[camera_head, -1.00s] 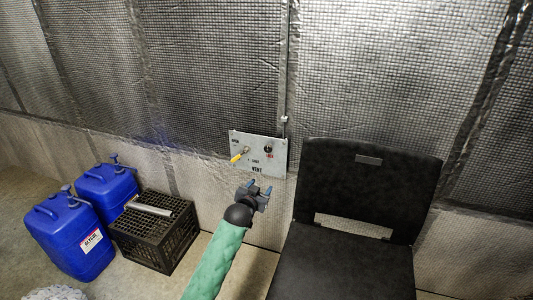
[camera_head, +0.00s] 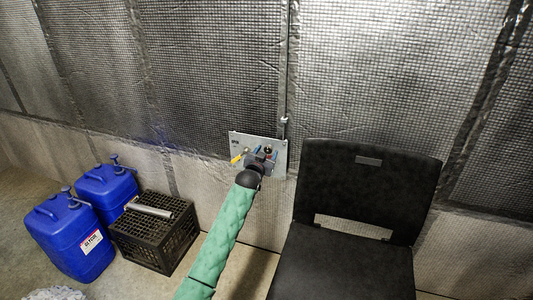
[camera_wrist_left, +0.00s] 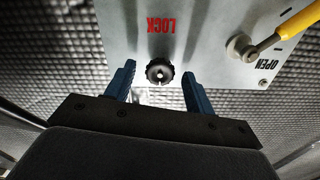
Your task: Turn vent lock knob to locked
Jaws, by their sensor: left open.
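The vent panel (camera_head: 280,170) is a grey plate on the quilted wall. The black round vent lock knob (camera_wrist_left: 160,71) shows in the left wrist view below the red word LOCK. In the head view the knob (camera_head: 268,149) shows just above my left gripper (camera_head: 264,155). In the left wrist view my left gripper (camera_wrist_left: 159,88) is open, its blue fingers on either side of the knob with gaps; I cannot tell whether they reach around it in depth. A yellow-handled vent lever (camera_wrist_left: 274,37) sits on the panel beside the knob. My right gripper is not in view.
A black chair (camera_head: 368,190) stands right of my left arm. Blue jugs (camera_head: 72,237) and a black crate (camera_head: 157,237) with a metal cylinder (camera_head: 149,209) on it stand on the floor to the left.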

